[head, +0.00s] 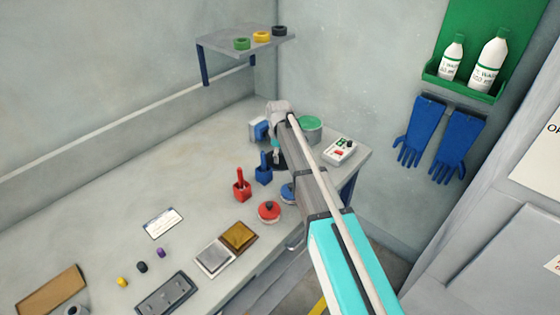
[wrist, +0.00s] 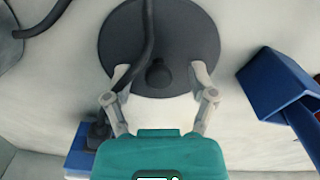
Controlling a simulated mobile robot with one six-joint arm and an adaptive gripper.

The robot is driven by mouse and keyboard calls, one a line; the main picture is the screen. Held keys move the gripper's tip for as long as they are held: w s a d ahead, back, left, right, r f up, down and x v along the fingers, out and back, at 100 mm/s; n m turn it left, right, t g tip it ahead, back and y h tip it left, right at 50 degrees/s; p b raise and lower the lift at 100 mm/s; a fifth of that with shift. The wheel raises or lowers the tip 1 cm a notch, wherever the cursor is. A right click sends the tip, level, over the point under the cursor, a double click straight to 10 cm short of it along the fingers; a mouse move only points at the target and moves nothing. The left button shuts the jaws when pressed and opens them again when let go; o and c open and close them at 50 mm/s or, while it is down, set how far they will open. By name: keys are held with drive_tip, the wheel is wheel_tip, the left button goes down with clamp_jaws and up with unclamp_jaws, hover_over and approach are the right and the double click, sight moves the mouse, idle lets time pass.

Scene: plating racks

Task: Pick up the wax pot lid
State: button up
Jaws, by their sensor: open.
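A round dark grey lid (wrist: 190,35) with a small knob at its middle lies below my gripper in the wrist view. I take it to be the wax pot lid. My gripper (wrist: 157,80) is open and empty, with one finger on each side of the knob, over the lid's near part. I cannot tell whether the fingers touch the lid. A dark cable passes across the lid, left of the knob. In the head view my arm hides most of the lid's place on the bench.
A blue holder (wrist: 285,85) stands right of the lid. A blue box (wrist: 80,150) with a black plug is at lower left. In the head view, a red holder (head: 242,190), a red knobbed lid (head: 268,212) and a green-topped pot (head: 310,124) stand near my arm.

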sight(280, 154)
clamp_jaws()
idle(0.4)
drive_tip(key=shift+r, duration=0.15)
wheel_tip(280, 154, up, 10)
drive_tip(key=p, duration=1)
drive_tip(key=shift+s+d+f, duration=0.1)
drive_tip(key=shift+f, duration=0.1)
idle(0.8)
